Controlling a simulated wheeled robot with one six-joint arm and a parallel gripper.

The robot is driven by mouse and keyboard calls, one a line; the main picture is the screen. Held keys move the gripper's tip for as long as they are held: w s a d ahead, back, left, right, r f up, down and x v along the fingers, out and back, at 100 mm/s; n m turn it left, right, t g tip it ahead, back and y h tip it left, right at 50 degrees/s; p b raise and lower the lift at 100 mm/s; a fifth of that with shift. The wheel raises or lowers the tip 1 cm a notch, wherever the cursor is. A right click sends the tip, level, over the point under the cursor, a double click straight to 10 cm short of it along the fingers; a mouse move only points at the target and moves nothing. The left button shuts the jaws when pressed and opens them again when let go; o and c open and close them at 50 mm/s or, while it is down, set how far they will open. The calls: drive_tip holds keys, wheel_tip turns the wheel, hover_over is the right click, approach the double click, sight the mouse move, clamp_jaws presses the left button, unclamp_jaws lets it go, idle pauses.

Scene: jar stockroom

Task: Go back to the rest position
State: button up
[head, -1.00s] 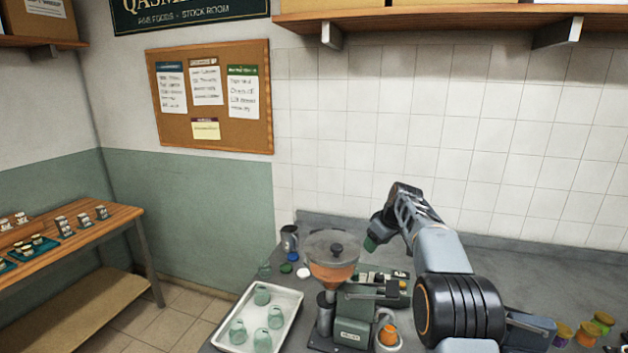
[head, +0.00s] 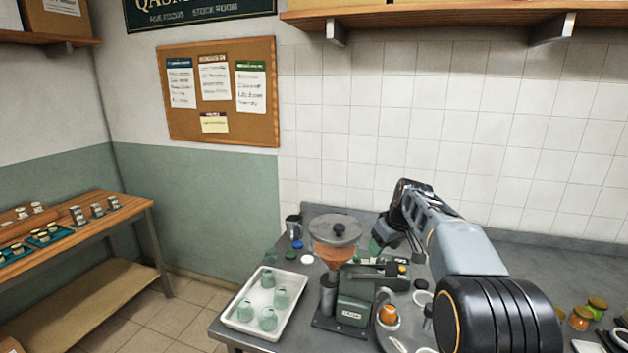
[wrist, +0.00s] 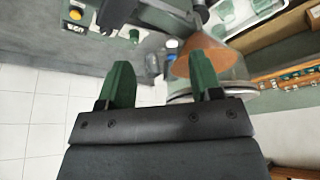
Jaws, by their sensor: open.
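My gripper (wrist: 160,82) shows in the wrist view with its two green fingers apart and nothing between them. In the head view my gripper (head: 377,246) hangs above the counter, just right of the filling machine's hopper, partly hidden by my own arm. The filling machine (head: 356,310) is green, with a clear lidded hopper (head: 335,245) holding orange contents. The hopper also shows in the wrist view (wrist: 205,62), beyond the right finger.
A white tray (head: 237,321) with several empty jars stands left of the machine. Lids and a metal jug (head: 293,226) lie behind it. Filled jars (head: 582,318) stand at the right. A wooden bench (head: 110,220) is at far left, with floor between.

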drive_tip(key=s+a+f+m+h+b, duration=0.1)
drive_tip(key=s+f+m+b, duration=0.2)
drive_tip(key=s+f, duration=0.4)
drive_tip(key=s+a+f+m+h+b, duration=0.1)
drive_tip(key=s+f+b, duration=0.3)
drive_tip(key=s, duration=1.9)
wheel_tip(320, 180, down, 3)
drive_tip(key=shift+s+f+m, duration=0.1)
drive_tip(key=shift+s+m, duration=0.2)
drive_tip(key=shift+m, duration=0.6)
